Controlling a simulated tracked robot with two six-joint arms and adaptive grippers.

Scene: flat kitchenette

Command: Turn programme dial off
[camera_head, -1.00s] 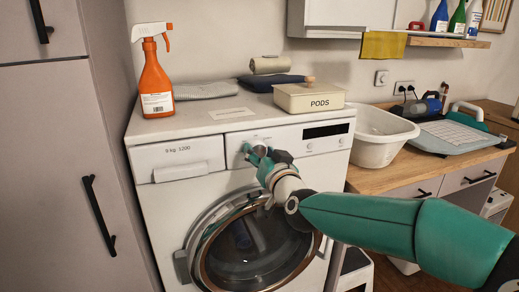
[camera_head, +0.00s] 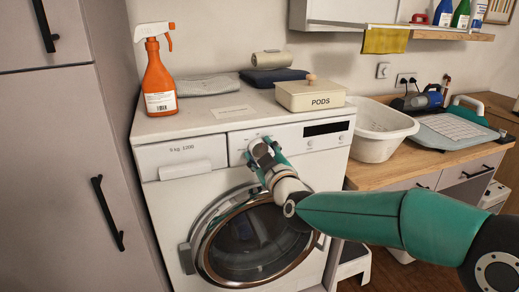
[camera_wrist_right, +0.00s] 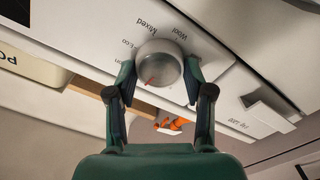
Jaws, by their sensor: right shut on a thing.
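The programme dial (camera_wrist_right: 159,62) is a round, pale knob on the washing machine's front panel, with a red mark on its face. Printed words around it include "Mixed", "Wool" and "ECO"; others are cut off or covered. My right gripper (camera_wrist_right: 159,76) has one finger on each side of the knob and is shut on it. In the head view my right gripper (camera_head: 261,153) is at the panel of the washing machine (camera_head: 180,225) and largely hides the dial. The machine's round door (camera_head: 255,245) is closed below. My left gripper is not in view.
On the machine top stand an orange spray bottle (camera_head: 158,80), a folded grey cloth (camera_head: 207,86) and a PODS box (camera_head: 309,96). A white basin (camera_head: 378,135) is on the wooden counter to the right. A tall cabinet (camera_head: 65,170) borders the left.

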